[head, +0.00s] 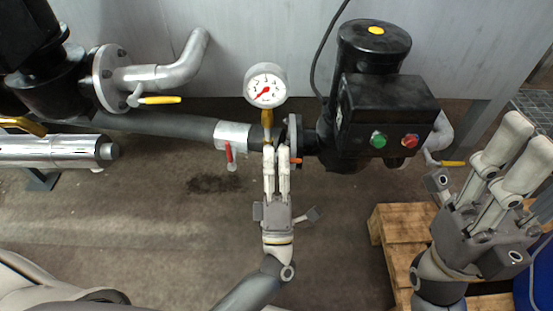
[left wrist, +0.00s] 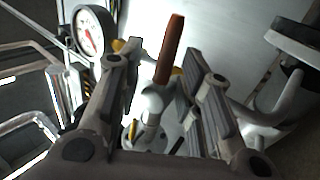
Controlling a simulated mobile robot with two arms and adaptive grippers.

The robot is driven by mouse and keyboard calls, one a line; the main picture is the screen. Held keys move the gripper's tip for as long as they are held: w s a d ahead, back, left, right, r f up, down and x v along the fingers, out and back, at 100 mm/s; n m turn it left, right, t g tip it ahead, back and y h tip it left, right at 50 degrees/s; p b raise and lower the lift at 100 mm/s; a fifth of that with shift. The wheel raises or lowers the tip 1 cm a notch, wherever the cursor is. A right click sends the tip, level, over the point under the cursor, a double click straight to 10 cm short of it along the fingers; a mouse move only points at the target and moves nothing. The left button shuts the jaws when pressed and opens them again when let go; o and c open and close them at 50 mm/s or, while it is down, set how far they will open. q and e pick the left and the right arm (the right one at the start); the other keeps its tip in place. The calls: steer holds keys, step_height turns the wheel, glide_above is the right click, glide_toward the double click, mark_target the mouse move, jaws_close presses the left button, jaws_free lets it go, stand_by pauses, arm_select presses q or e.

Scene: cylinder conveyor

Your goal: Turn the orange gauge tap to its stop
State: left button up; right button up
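The orange gauge tap shows in the head view as a short orange lever (head: 296,160) at the right side of my left gripper's fingers. In the left wrist view the lever (left wrist: 170,48) stands between the two fingers, with a gap on each side. My left gripper (head: 276,150) is open below the pressure gauge (head: 266,86); the gauge also shows in the left wrist view (left wrist: 90,35). The fingers hide most of the tap body in the head view. My right gripper (head: 527,135) is at the right, open and empty, away from the tap.
A red-handled valve (head: 229,153) sits on the pipe just left of my left gripper. A black pump with a switch box (head: 388,108) stands to the right. A yellow-handled tap (head: 159,100) is at the upper left. A wooden pallet (head: 390,235) lies at the lower right.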

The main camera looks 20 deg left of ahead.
arm_select(q)
steer(key=v, duration=1.2)
